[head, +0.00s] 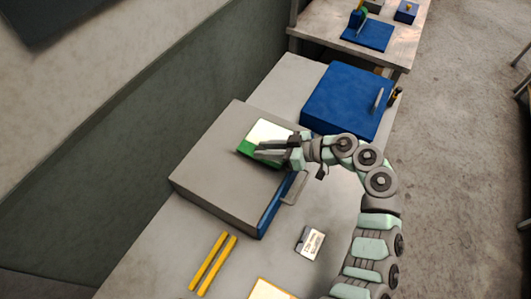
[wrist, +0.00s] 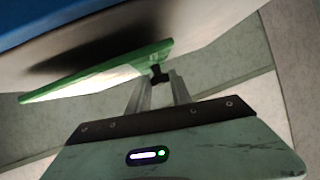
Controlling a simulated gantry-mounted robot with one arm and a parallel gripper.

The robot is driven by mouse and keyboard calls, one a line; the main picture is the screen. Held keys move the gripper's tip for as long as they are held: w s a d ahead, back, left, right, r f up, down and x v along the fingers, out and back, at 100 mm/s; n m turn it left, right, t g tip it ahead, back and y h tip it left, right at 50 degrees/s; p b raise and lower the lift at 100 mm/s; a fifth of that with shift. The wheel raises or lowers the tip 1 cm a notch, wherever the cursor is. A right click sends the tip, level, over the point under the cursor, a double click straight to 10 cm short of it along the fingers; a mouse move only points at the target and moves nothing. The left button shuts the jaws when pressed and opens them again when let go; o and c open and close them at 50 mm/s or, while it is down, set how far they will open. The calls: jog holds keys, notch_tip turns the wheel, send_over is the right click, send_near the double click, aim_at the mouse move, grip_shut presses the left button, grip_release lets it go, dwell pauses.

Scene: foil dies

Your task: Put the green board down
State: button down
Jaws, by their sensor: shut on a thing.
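The green board (head: 246,149) has a pale, bright top face and green edges. In the head view it is over the top of a grey box with a blue front (head: 215,165). My gripper (head: 270,149) is shut on the board at its near right side. In the wrist view the board (wrist: 100,72) shows edge-on and tilted, with my gripper's fingers (wrist: 158,85) at its end beside a small dark knob. A dark shadow lies close along the board there. I cannot tell whether the board touches the box top.
A blue box with a handle (head: 340,100) stands behind on the same bench. Two yellow bars (head: 213,264), a small labelled card (head: 310,242) and a yellow-edged plate (head: 272,290) lie in front. A further table (head: 395,48) holds blue items. A wall runs along the left.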

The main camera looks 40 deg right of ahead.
jog(key=shift+a+f, duration=0.1)
jog(key=shift+f, duration=0.85)
jog(key=c, duration=1.1)
grip_release()
jog(key=shift+f, duration=0.1)
jog(key=shift+c, duration=0.2)
jog(key=v, duration=1.2)
